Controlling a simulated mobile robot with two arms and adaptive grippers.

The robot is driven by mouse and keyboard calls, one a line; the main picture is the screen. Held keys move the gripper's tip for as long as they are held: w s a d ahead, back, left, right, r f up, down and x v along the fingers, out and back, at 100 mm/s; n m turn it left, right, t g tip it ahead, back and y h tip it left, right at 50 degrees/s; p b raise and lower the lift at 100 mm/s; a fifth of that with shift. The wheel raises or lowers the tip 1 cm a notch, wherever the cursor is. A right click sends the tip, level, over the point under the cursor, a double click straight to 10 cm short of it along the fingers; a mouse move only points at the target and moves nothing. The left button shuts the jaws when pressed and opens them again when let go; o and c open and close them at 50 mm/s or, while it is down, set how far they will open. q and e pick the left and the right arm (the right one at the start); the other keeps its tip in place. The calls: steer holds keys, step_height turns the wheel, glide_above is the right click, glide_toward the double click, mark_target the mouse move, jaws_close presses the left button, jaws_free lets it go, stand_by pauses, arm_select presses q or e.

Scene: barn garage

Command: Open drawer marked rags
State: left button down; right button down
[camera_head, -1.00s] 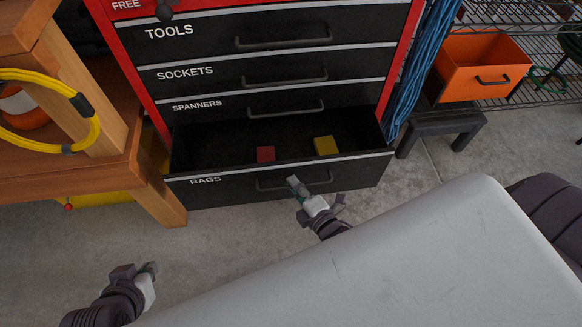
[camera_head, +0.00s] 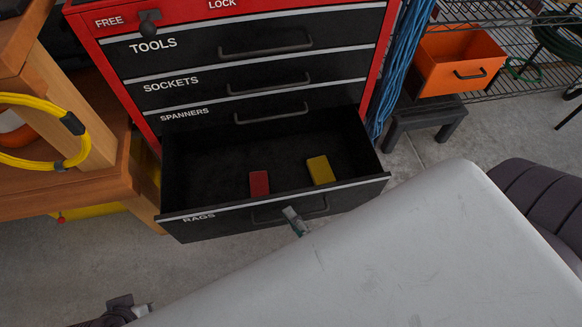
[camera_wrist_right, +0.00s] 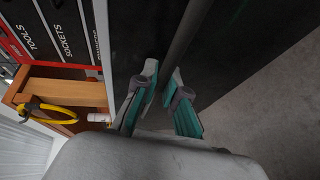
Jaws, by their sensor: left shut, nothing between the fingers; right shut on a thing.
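The drawer marked RAGS (camera_head: 200,226) is the lowest one in the red and black tool chest. It stands pulled well out, its inside in view. A red block (camera_head: 259,183) and a yellow block (camera_head: 321,170) lie in it. My right gripper (camera_head: 291,214) is at the drawer's handle (camera_head: 262,216), shut on it. In the right wrist view the two teal-sided fingers (camera_wrist_right: 162,92) close around the dark handle bar (camera_wrist_right: 190,40). My left gripper (camera_head: 122,303) is at the bottom left, partly cut off, away from the chest. Its fingertips are hard to make out.
A wooden bench (camera_head: 85,190) with a yellow cable stands close left of the drawer. Concrete floor (camera_head: 200,275) is open in front of the drawer.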

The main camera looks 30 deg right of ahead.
steer(key=c, duration=1.2)
jaws_free()
steer(key=v, duration=1.2)
steer(key=shift+s, duration=0.1)
